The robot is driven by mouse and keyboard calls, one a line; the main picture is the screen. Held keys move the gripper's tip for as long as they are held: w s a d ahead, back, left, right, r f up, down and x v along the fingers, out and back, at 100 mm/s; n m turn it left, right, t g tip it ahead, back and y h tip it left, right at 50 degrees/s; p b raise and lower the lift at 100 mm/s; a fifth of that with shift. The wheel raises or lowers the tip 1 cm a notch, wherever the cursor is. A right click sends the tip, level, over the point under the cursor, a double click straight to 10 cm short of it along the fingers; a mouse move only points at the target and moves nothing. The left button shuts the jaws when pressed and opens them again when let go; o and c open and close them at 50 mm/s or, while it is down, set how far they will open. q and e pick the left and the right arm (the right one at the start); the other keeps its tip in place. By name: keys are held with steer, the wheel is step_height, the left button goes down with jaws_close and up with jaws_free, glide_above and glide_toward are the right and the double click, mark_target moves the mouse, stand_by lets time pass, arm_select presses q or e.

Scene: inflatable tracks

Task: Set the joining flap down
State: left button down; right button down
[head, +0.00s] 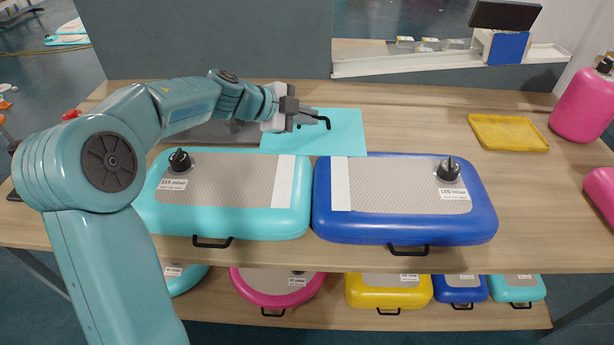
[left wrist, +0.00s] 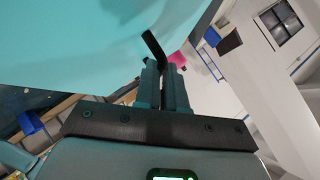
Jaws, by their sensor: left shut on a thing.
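The joining flap (head: 346,132) is a thin turquoise sheet with a black handle, behind the two inflatable tracks in the head view. My left gripper (head: 312,119) is shut on the flap's black handle. The left wrist view shows the flap (left wrist: 80,40) filling the upper left and the handle at my left fingertips (left wrist: 165,72). I cannot tell whether the flap touches the table. A turquoise track (head: 235,182) and a blue track (head: 405,190) lie side by side, their white strips near the shared edge. My right gripper is not in view.
A yellow tray (head: 508,132) lies on the wooden table (head: 440,115) to the right, near a pink bottle (head: 583,100). Several more tracks, including a yellow one (head: 389,290), lie on the lower shelf. A grey panel (head: 210,40) stands behind the table.

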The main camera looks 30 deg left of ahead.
arm_select(q)
step_height(320, 180, down, 16)
steer(key=b, duration=0.5)
steer(key=shift+a+r, duration=0.15)
steer(key=shift+r, duration=0.05)
steer(key=shift+w+f, duration=0.1)
steer(key=shift+f, duration=0.25)
steer(key=shift+r, duration=0.1)
steer(key=shift+f, duration=0.5)
steer(key=c, duration=1.2)
jaws_free()
steer(key=shift+r, duration=0.1)
